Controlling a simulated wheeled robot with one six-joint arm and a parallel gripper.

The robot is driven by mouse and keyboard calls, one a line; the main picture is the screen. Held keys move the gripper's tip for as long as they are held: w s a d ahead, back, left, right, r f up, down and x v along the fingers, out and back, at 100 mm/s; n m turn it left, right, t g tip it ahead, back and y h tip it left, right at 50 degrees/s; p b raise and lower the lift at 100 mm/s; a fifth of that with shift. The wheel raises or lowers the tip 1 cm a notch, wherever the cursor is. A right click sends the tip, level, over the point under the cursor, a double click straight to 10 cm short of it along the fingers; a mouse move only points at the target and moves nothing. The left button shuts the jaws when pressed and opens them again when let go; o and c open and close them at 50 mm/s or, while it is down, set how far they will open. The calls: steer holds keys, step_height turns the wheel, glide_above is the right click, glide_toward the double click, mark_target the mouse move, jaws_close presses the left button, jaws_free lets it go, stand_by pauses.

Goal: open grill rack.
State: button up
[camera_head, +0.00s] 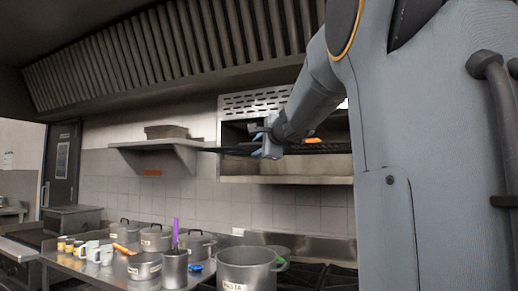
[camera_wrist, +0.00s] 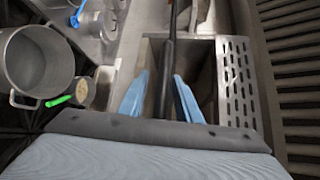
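The wall-mounted grill (camera_head: 232,168) has a perforated metal front panel, which also shows in the wrist view (camera_wrist: 236,85). Its dark grill rack (camera_head: 325,148) lies level in the opening, with an orange item above it. A long dark rack handle (camera_head: 225,150) sticks out to the left. My gripper (camera_head: 266,147) is at this handle in front of the grill. In the wrist view the blue fingers of my gripper (camera_wrist: 162,74) stand apart on either side of the dark handle (camera_wrist: 167,60). Gaps show between fingers and handle. My arm hides the right part of the grill.
A wall shelf (camera_head: 150,145) is left of the grill and a ribbed hood (camera_head: 170,50) hangs above. Below, a steel counter (camera_head: 85,270) holds several pots, mugs and a purple utensil (camera_head: 175,233). A large pot (camera_head: 248,262) stands near the stove.

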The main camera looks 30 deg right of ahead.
steer(key=b+v, duration=0.1)
steer(key=v, duration=0.7)
steer(key=shift+b, duration=0.3)
steer(key=shift+w, duration=0.1)
